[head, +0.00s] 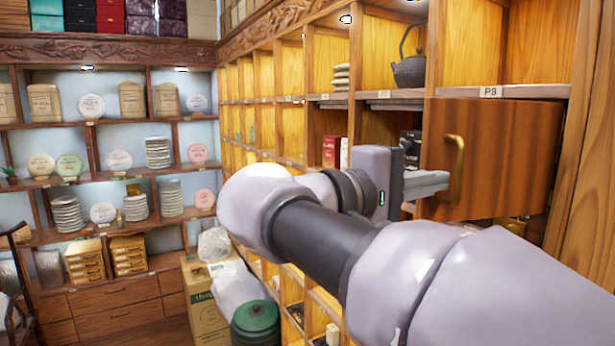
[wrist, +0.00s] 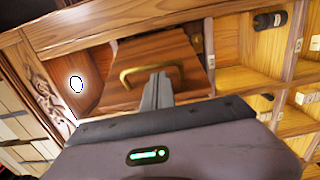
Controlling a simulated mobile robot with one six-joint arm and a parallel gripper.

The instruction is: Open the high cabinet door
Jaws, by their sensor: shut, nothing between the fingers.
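The high cabinet door (head: 500,150) is a reddish-brown wooden panel below the shelf label P8, at the right of the head view. It fills the upper middle of the wrist view (wrist: 150,55). A curved brass handle (head: 457,165) is on it, upright in the head view; it also shows in the wrist view (wrist: 127,83). The panel seems to stand out from the shelf front at an angle; how far I cannot tell. My gripper (head: 446,183) is shut and empty, its fingertips (wrist: 158,76) at the handle. Whether they touch it or the door I cannot tell.
Open wooden compartments line the wall left of the door, with a dark teapot (head: 410,65) and red and white boxes (head: 333,151) in them. A green lidded container (head: 255,325) and a cardboard box (head: 205,300) stand low near the corner.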

